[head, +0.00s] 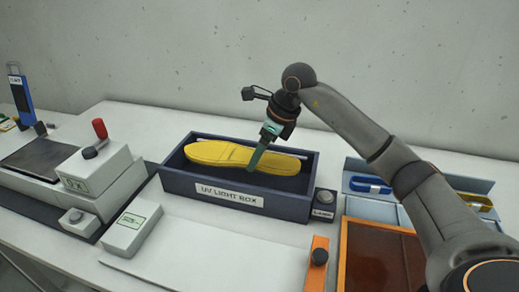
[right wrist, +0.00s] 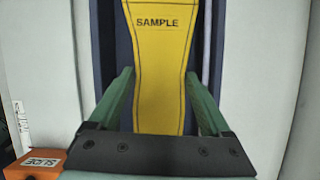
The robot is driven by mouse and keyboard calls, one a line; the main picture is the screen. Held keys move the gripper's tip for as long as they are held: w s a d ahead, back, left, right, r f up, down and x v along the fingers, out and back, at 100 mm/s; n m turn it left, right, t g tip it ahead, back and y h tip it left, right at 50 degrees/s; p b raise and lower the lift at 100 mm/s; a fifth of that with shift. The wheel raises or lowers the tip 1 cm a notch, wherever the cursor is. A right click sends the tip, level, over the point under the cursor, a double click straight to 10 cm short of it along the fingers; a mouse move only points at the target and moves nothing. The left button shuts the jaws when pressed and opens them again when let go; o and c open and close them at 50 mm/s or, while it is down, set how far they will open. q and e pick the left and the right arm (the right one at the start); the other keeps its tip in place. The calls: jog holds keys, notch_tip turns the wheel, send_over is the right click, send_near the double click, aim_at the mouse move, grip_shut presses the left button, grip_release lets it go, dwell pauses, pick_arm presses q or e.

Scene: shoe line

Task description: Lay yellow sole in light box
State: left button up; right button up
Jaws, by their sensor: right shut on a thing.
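The yellow sole (head: 222,153) is at the open top of the dark blue UV light box (head: 178,183), lying lengthwise along it. I cannot tell whether it touches the box floor. My right gripper (head: 257,160) comes down from above and is shut on the sole across its narrow middle. In the right wrist view the sole (right wrist: 158,60), marked SAMPLE, sits between the two green fingers (right wrist: 160,100). The box walls (right wrist: 107,40) show on both sides of it. My left gripper is not in view.
A small button box (head: 323,203) stands at the light box's right end. A press with a red-knobbed lever (head: 100,130) is at left. An orange slide block (head: 318,262), a brown tray (head: 345,250) and blue bins (head: 375,210) are at right. White table is clear in front.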

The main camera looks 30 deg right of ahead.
jog(key=shift+f+b, duration=1.35)
jog(key=shift+f, duration=1)
jog(key=o, duration=1.4)
jog(key=p+v, duration=0.1)
jog(key=v, duration=1.1)
jog(key=shift+s+r, duration=0.1)
jog(key=shift+r, duration=0.15)
